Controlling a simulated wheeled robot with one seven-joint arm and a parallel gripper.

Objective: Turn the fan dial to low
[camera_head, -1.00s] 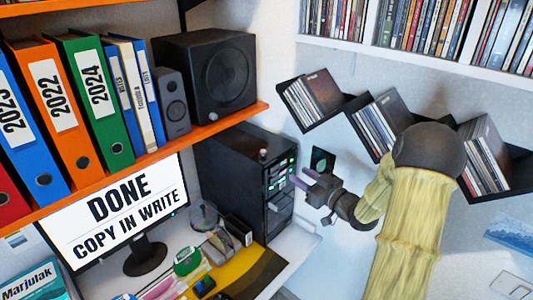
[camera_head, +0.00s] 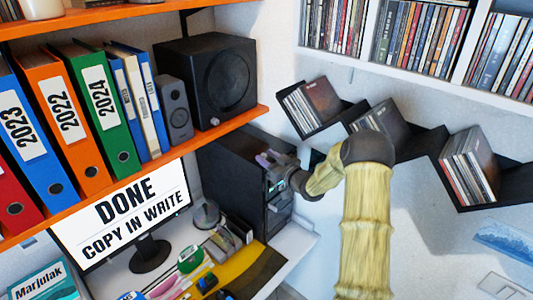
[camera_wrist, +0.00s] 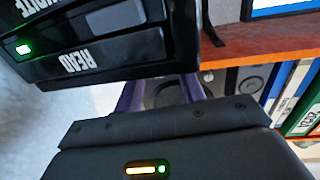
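The black computer tower (camera_head: 245,165) stands below the orange shelf. My gripper (camera_head: 265,159), with purple fingers, is at its upper front edge in the head view. In the wrist view the fingers of my gripper (camera_wrist: 160,95) are apart, with a gap between them. The tower's front (camera_wrist: 110,45) fills the upper left there, inverted, with a drive labelled "READ" and a green light. I cannot make out the fan dial; the gripper covers the tower's top front corner in the head view. A grey round shape shows between the fingers, but I cannot tell whether it is the dial.
The orange shelf board (camera_head: 130,172) runs close above the tower, carrying binders and a large black speaker (camera_head: 207,80). A zigzag black disc shelf (camera_head: 415,145) is on the wall behind my arm. The monitor (camera_head: 125,215) stands left of the tower.

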